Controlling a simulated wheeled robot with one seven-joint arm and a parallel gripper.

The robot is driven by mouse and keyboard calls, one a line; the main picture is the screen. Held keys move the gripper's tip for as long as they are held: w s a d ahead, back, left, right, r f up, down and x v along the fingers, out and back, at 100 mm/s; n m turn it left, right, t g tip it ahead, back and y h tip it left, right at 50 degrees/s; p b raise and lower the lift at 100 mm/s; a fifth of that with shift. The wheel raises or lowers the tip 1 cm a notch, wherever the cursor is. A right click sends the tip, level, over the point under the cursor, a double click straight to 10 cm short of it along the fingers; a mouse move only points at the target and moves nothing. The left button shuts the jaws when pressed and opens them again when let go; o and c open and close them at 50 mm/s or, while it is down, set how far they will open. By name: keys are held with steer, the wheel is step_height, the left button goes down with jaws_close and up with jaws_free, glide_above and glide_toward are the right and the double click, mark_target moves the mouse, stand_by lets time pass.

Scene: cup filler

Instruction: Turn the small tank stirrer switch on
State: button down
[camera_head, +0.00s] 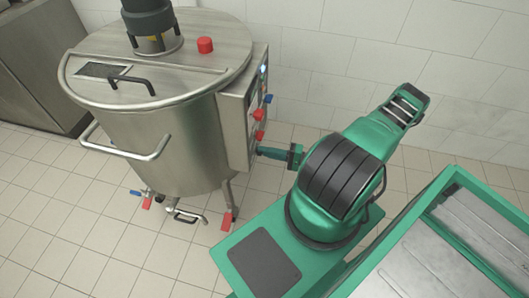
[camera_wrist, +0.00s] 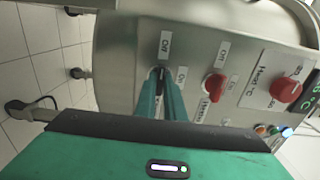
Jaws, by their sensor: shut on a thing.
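The small tank (camera_head: 185,135) is a steel vessel with a control panel (camera_head: 246,110) on its right side. In the wrist view my gripper (camera_wrist: 160,80) points at the panel, its green fingers shut on a switch that they almost wholly cover. I take it to be the stirrer switch; its name label is hidden. An "Off" label (camera_wrist: 165,42) shows above the fingertips and an "On" label (camera_wrist: 181,76) to their right. The switch's exact angle cannot be told. In the head view my gripper (camera_head: 262,152) reaches the panel's lower end.
Beside the fingers in the wrist view is a red switch (camera_wrist: 214,85) with its own Off and On labels. Further right are a large red heat knob (camera_wrist: 287,90) and small coloured buttons (camera_wrist: 274,130).

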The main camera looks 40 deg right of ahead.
steer(key=shift+f+m, duration=0.1)
steer(key=shift+m, duration=0.3)
steer(key=shift+d+m, duration=0.1)
steer(key=shift+m, duration=8.5)
steer(key=c, duration=1.8)
jaws_free()
steer(key=shift+c, duration=0.2)
steer(key=v, duration=1)
steer(key=shift+s+d, duration=0.25)
steer(key=shift+s, duration=0.05)
